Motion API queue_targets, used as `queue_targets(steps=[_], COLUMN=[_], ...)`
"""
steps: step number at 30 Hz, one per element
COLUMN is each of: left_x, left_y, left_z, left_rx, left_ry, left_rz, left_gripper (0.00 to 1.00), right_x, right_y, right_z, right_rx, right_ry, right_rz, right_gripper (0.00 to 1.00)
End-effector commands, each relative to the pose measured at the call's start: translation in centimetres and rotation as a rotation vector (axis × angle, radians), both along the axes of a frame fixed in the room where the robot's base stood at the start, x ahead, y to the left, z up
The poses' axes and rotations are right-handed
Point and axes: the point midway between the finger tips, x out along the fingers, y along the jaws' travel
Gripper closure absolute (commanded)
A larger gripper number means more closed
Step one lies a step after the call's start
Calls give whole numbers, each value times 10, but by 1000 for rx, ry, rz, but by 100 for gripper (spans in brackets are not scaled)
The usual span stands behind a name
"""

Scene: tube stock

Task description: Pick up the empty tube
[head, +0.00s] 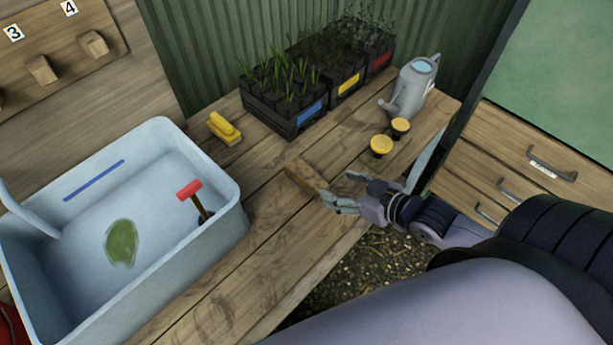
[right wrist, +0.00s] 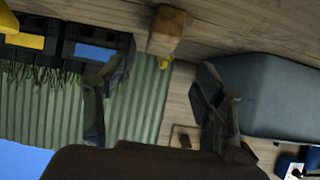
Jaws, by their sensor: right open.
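A brown, oblong tube-like piece (head: 303,179) lies on the wooden bench; I take it to be the empty tube. Whether it is hollow does not show. My right gripper (head: 339,187) is open beside its right end, low over the bench's front part. In the right wrist view, the brown piece (right wrist: 167,32) is ahead of my open right gripper (right wrist: 153,82), roughly in line with the gap and apart from the fingers. My left gripper is not in view.
A yellow brush (head: 224,128), black seedling crates (head: 262,112), a watering can (head: 411,88) and two yellow-topped pots (head: 381,146) stand behind. The bench (head: 265,200) around the brown piece is clear.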

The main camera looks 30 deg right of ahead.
Motion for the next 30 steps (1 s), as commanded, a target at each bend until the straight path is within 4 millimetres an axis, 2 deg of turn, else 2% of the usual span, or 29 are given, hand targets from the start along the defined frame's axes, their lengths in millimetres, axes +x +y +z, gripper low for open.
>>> queue_targets(steps=[9,17,24,30], left_x=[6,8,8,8], left_y=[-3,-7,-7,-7], left_z=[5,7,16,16], left_rx=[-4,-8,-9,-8], left_ry=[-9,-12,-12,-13], left_rz=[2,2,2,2], left_gripper=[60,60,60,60], right_x=[46,61,90,101], right_y=[16,22,35,39], right_z=[-25,-35,-48,-57], right_rx=[1,0,2,-1], right_ry=[-2,0,0,1], right_rz=[-3,-1,-3,-1], right_gripper=[37,37,37,37])
